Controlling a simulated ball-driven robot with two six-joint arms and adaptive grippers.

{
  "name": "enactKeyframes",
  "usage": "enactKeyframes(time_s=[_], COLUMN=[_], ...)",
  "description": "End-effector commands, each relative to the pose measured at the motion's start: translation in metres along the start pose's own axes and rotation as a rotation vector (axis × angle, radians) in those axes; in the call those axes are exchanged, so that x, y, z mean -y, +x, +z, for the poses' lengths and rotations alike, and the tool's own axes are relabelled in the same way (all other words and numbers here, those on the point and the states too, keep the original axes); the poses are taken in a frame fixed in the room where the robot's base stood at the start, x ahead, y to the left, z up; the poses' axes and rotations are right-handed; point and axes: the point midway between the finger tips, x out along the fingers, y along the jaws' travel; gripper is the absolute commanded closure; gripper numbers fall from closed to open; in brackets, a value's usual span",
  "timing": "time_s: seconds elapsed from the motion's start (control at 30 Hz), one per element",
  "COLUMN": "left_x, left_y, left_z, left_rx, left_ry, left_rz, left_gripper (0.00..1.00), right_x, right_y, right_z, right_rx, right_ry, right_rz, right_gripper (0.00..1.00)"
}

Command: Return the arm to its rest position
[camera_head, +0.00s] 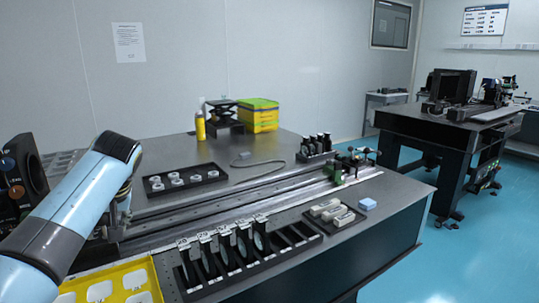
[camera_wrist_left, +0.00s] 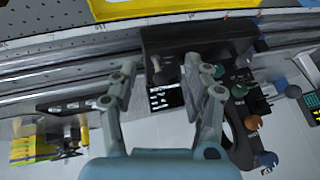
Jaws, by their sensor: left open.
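My left arm (camera_head: 75,205), light blue with a dark grey band, reaches in from the left in the head view and bends at a rounded joint above the near table. My left gripper (camera_wrist_left: 160,72) shows in the left wrist view with its two grey fingers spread apart and nothing between them. In the head view, only grey parts of it show below the joint, partly hidden by the arm. Behind the fingers in the wrist view is a dark block (camera_wrist_left: 205,35); I cannot tell whether they touch it. My right arm and gripper are not in view.
Close by are a yellow tray (camera_head: 155,272), a black rack (camera_head: 190,292) of round optics and a black instrument (camera_head: 30,165) with knobs. A black tray (camera_head: 152,187) of small parts, a yellow bottle (camera_head: 200,128) and a yellow-green box (camera_head: 259,122) stand farther back.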

Motion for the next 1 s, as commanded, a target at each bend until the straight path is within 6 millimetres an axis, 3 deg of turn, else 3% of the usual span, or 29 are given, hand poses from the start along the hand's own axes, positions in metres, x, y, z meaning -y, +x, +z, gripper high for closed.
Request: enactKeyframes(time_s=[0.27, 0.57, 0.8, 1.0], left_x=[0.013, 0.042, 0.078, 0.101], left_y=[0.012, 0.011, -0.022, -0.057], left_z=[0.047, 0.139, 0.233, 0.282], left_rx=[0.018, 0.045, 0.06, 0.064], left_ry=[0.052, 0.171, 0.318, 0.413], left_rz=[0.033, 0.116, 0.223, 0.294], left_gripper=[0.51, 0.51, 0.51, 0.51], right_x=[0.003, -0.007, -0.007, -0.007], right_y=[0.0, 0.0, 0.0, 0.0], right_z=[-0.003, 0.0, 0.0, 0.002], right_rx=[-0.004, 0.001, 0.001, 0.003], right_ry=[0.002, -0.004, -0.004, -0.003], right_rz=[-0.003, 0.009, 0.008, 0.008], right_gripper=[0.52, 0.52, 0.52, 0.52])
